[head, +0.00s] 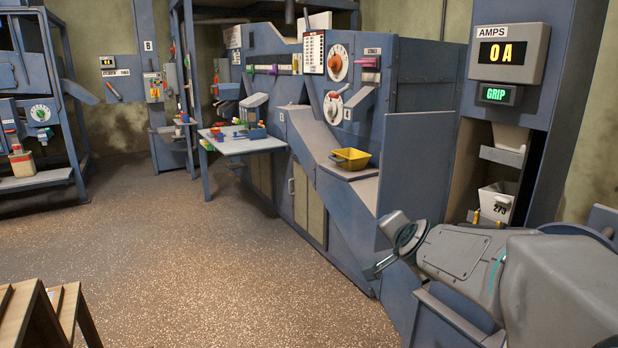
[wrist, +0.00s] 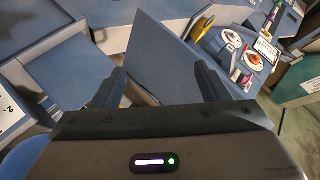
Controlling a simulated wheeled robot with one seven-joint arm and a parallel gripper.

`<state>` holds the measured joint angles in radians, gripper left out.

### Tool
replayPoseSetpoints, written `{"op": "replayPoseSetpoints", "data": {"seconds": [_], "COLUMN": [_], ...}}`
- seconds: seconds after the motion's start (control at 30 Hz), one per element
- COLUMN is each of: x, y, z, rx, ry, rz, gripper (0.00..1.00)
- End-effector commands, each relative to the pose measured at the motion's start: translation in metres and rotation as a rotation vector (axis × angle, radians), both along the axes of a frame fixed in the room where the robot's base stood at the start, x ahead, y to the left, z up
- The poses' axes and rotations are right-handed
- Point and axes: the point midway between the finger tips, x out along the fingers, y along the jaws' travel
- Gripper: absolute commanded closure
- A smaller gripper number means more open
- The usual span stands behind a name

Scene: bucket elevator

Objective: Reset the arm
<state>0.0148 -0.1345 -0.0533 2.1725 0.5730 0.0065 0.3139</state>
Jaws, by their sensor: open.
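My arm reaches in from the right of the head view, bent low beside the machine. My gripper (head: 378,268) is at its end, near the front right of the blue machine (head: 335,200). In the wrist view my gripper (wrist: 160,88) shows two dark fingers spread apart with nothing between them. A blue panel of the machine (wrist: 165,55) lies beyond the fingers. I cannot tell how close the fingertips are to it.
A yellow bin (head: 350,158) sits on the machine's sloped ledge. A blue side table (head: 245,145) holds small coloured parts.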

Motion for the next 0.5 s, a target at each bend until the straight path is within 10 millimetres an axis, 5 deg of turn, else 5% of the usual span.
{"op": "replayPoseSetpoints", "data": {"seconds": [0.03,0.2,0.4,0.5], "x": [-0.023,-0.111,-0.210,-0.241], "y": [0.015,0.046,0.046,0.040], "z": [0.016,0.009,0.001,-0.001], "rx": [-0.052,-0.247,-0.447,-0.506], "ry": [0.072,0.350,0.646,0.743], "rz": [0.092,0.391,0.647,0.717], "gripper": [0.31,0.31,0.31,0.31]}}
